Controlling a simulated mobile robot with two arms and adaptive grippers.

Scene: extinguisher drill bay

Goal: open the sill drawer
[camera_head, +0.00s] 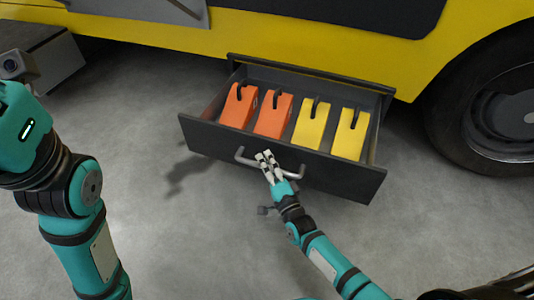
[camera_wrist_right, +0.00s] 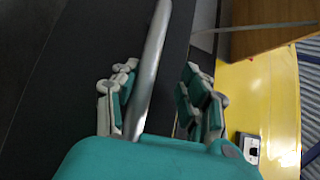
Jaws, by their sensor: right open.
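The sill drawer (camera_head: 280,165) stands pulled out from under the yellow vehicle body, its inside showing from above. Its dark front panel carries a silver bar handle (camera_head: 243,157), which also shows in the wrist view (camera_wrist_right: 152,65). My right gripper (camera_head: 266,158) is at the handle. In the wrist view its two fingers (camera_wrist_right: 155,95) are apart, one on each side of the bar, nearer the left finger; contact is not clear. Of my left arm only links and a wrist part show at the left; its fingers are outside the picture.
In the drawer stand two orange wedge blocks (camera_head: 238,106) and two yellow ones (camera_head: 350,135), with dark grips. A large black wheel (camera_head: 490,110) is to the right. A grey step-like box (camera_head: 45,60) is at upper left. The grey floor (camera_head: 170,230) before the drawer is clear.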

